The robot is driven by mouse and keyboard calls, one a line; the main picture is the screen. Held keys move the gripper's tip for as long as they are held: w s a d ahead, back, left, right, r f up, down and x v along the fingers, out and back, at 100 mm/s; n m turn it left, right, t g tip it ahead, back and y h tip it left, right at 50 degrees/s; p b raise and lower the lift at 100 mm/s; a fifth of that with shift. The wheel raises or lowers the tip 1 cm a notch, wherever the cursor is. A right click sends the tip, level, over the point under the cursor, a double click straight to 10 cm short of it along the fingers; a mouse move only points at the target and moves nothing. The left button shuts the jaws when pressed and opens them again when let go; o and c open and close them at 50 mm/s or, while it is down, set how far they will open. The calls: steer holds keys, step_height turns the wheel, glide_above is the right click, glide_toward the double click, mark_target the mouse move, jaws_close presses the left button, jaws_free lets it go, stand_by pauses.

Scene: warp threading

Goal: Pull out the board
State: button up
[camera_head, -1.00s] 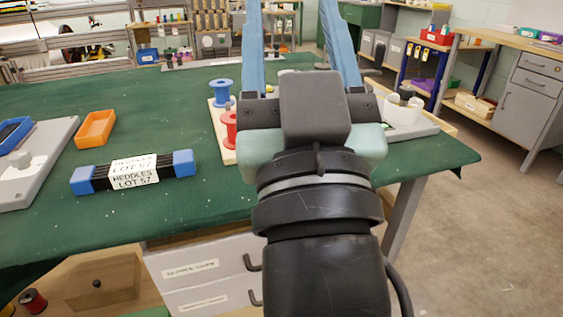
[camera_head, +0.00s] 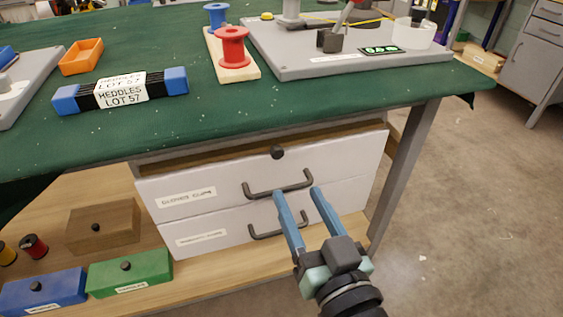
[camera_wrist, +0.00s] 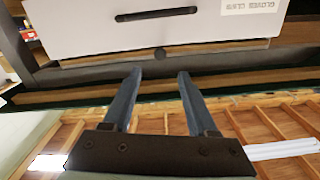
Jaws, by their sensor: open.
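A pull-out board (camera_head: 330,138) shows as a thin wooden edge under the tabletop, above the upper drawer. A dark round knob (camera_head: 277,152) sits on its front. In the wrist view, the board edge (camera_wrist: 220,46) runs across the picture, with the knob (camera_wrist: 160,53) just beyond the fingertips and roughly centred between them. My gripper (camera_head: 297,193) is open and empty, its blue fingers pointing at the drawer front below the knob in the head view. Its fingers also show in the wrist view (camera_wrist: 158,74), apart from the knob.
The upper drawer (camera_head: 220,185) has a dark bar handle (camera_head: 278,185) close to the fingers. A lower drawer (camera_head: 215,230) sits beneath. The green tabletop (camera_head: 200,110) overhangs them, carrying heddles (camera_head: 120,90) and spools. A table leg (camera_head: 402,165) stands right. Floor is clear at right.

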mark_target(278, 156)
steer(key=b+x, duration=0.1)
steer(key=x, duration=0.8)
steer(key=shift+w+a+b, duration=0.1)
steer(key=shift+w+b, duration=0.05)
steer(key=shift+b, duration=0.15)
jaws_close()
stand_by(1.0)
